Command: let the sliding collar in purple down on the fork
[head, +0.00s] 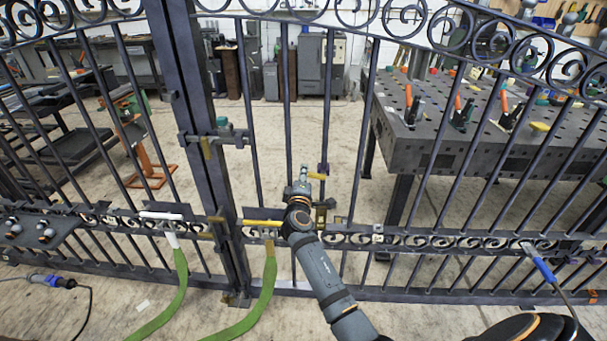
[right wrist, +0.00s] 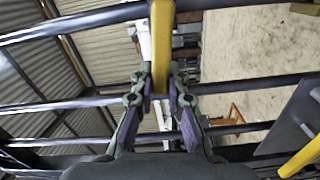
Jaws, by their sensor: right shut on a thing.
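The purple sliding collar (head: 323,169) is on an upright bar of the gate, with a yellow handle (head: 317,175) sticking out to the left. My right gripper (head: 306,178) is shut on this handle. In the right wrist view the yellow handle (right wrist: 161,45) runs between the two fingers of the right gripper (right wrist: 161,92). The brownish fork (head: 322,212) appears to be at the lower rail, below the collar and apart from it. The wrist hides part of that area. My left gripper is not in view.
The iron gate (head: 440,240) with scrollwork and upright bars spans the view. A yellow bar (head: 262,223) lies along the lower rail, left of my wrist. A latch (head: 215,140) sits on the thick post. A perforated metal table (head: 480,125) stands behind the gate.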

